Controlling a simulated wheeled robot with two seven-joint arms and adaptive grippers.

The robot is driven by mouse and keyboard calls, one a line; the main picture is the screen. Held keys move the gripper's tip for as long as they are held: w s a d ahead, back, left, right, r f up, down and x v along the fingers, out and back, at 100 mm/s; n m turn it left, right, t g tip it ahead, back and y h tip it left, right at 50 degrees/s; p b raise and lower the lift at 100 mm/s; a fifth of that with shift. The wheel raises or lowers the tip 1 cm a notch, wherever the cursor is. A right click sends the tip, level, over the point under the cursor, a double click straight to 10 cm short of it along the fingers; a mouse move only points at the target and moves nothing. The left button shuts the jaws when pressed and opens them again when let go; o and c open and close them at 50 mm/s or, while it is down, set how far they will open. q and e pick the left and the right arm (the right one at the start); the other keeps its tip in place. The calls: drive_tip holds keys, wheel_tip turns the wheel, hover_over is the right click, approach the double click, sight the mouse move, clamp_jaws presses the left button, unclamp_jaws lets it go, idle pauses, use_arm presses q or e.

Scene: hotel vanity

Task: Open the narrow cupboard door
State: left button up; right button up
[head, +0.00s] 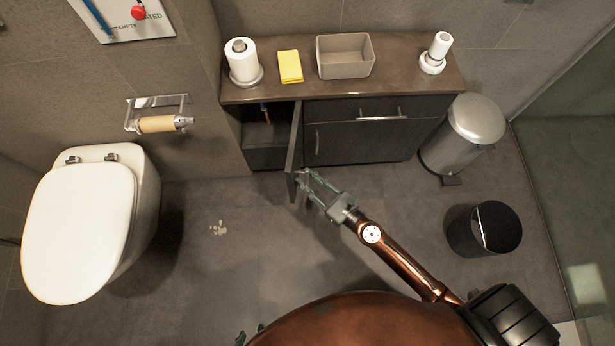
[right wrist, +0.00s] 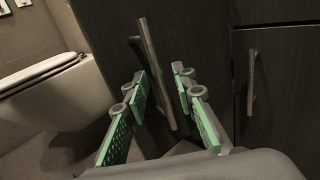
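The narrow cupboard door (head: 295,150) stands swung out from the left end of the vanity, and the compartment behind it (head: 265,140) shows. In the right wrist view the dark door panel (right wrist: 195,35) carries a vertical bar handle (right wrist: 155,65). My right gripper (head: 305,180) is at the door's outer edge. Its green-padded fingers (right wrist: 165,92) are apart, with the handle's lower part between them; gaps show, and contact cannot be told. Only green bits of my left gripper (head: 247,336) show at the bottom edge of the head view; the rest is hidden.
A wider door (head: 350,145) and a drawer (head: 378,107) beside the compartment are shut. The toilet (head: 85,225) stands left, with floor between. A steel bin (head: 463,135) and black bin (head: 484,229) stand right. A paper roll, yellow cloth, box and white bottle are on the counter.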

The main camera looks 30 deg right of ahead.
drive_tip(key=v, duration=1.2)
idle(0.6)
